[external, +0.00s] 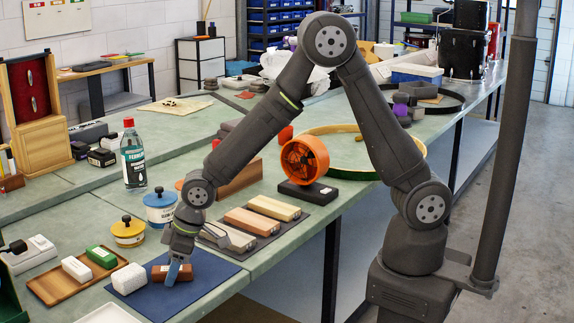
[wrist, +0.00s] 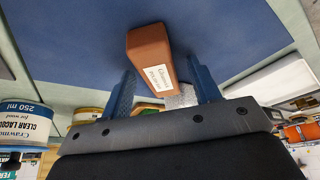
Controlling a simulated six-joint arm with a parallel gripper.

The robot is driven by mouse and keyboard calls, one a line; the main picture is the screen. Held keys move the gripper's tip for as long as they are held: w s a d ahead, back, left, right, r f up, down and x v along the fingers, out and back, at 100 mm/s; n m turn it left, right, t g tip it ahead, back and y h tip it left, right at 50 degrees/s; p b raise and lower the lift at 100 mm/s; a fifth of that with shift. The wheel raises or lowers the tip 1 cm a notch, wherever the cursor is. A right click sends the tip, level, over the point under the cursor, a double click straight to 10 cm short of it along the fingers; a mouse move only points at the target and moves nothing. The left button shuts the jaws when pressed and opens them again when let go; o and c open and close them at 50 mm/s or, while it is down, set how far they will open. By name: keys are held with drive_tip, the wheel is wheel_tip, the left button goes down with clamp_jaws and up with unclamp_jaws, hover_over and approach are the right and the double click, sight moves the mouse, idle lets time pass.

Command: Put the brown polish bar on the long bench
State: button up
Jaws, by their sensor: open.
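The brown polish bar (external: 160,272) lies on a blue mat (external: 212,281) near the front of the green-topped long bench (external: 262,262). In the wrist view the bar (wrist: 149,48) shows a white label. My gripper (external: 178,272) is low over the mat at the bar, pointing down. In the wrist view my gripper's two blue fingers (wrist: 165,88) stand apart, one on each side of the bar's near end, with gaps showing. The finger in the external view hides part of the bar.
A white block (external: 129,278) stands close left of the bar. A wooden tray (external: 58,289) holds a white and a green bar. Yellow (external: 128,232) and blue (external: 160,206) tins stand behind. A dark mat with wooden blocks (external: 252,221) lies to the right.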

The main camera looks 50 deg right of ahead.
drive_tip(key=shift+f, duration=0.15)
drive_tip(key=c, duration=1.2)
